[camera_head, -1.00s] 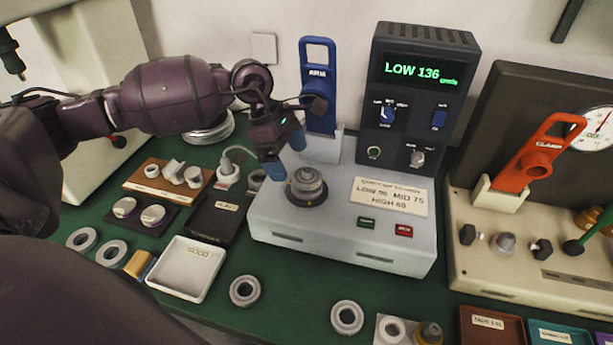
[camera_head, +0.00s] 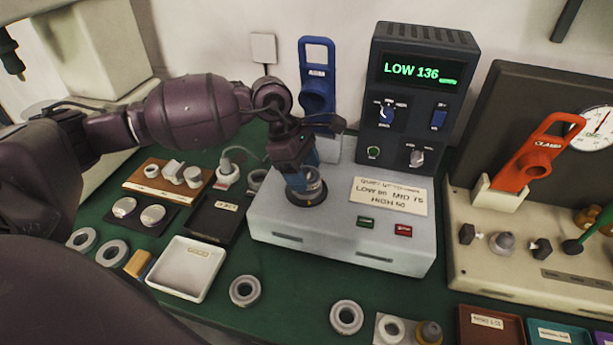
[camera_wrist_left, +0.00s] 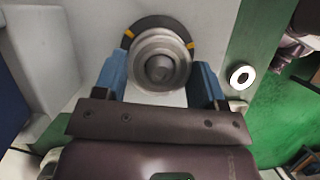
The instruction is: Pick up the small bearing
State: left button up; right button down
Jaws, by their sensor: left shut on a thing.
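A metal bearing (camera_head: 315,189) sits on the round dark seat on top of the light grey tester (camera_head: 345,240). In the left wrist view the bearing (camera_wrist_left: 160,46) shows as pale concentric rings around a dark centre, over a black ring with yellow marks. My left gripper (camera_head: 305,180) points down over the seat, with its blue fingers on either side of the bearing, and is shut on it. In the wrist view the fingers (camera_wrist_left: 158,78) flank the bearing. The gripper hides part of the bearing in the head view. My right gripper is not in view.
Loose rings (camera_head: 245,290) lie on the green mat in front, beside a white tray (camera_head: 185,270) and a black tray (camera_head: 212,219). The tester's display tower (camera_head: 420,95) and blue handle (camera_head: 317,75) stand behind. A beige fixture with a red clamp (camera_head: 540,160) stands right.

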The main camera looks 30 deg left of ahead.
pick_arm(q)
jog(key=shift+c, duration=0.9)
jog(key=shift+r, duration=0.1)
